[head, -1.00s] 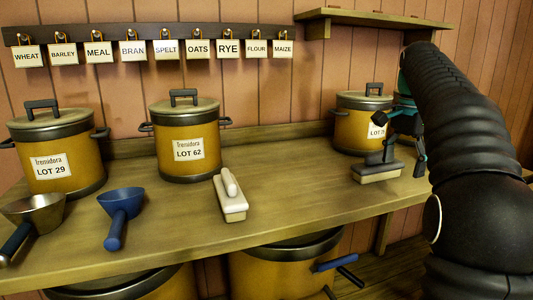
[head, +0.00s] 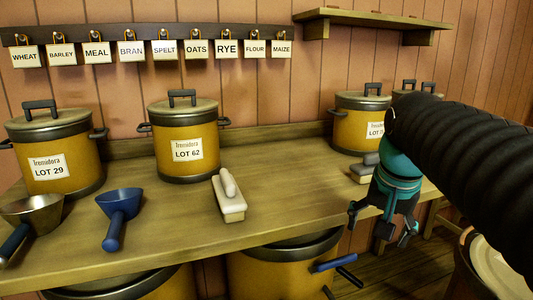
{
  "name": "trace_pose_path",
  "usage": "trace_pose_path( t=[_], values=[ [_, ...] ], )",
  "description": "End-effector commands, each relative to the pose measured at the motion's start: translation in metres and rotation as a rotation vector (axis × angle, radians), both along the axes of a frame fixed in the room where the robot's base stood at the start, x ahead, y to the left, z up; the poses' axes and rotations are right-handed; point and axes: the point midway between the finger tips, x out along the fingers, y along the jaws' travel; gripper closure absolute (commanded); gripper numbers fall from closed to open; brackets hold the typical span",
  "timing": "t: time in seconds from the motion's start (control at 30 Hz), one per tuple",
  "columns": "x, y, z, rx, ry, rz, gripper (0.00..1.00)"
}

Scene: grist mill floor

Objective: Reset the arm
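My gripper (head: 381,226) hangs at the front right edge of the bench, its teal wrist above it and its dark fingers pointing down. The fingers are spread, and I see nothing between them. My black arm comes in from the right. A grey-handled brush (head: 361,174) lies on the bench just behind the gripper, partly hidden by it. I cannot tell the gap between them.
On the bench (head: 290,180) stand lidded pots marked LOT 29 (head: 52,125) and LOT 62 (head: 184,125), and a third pot (head: 349,128). A pale brush (head: 230,207), blue scoop (head: 119,203) and metal scoop (head: 35,209) lie in front. A shelf (head: 365,18) hangs above.

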Motion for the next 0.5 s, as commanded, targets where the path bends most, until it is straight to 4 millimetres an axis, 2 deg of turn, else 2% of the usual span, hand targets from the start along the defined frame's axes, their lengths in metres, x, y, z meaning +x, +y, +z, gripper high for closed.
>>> trace_pose_path(
  t=[0.03, 0.3, 0.5],
  values=[
    [-0.016, 0.007, -0.011, -0.013, -0.020, 0.050, 0.18],
    [-0.084, 0.033, -0.081, -0.095, -0.121, 0.304, 0.18],
    [-0.113, 0.041, -0.120, -0.138, -0.168, 0.420, 0.18]
  ],
)
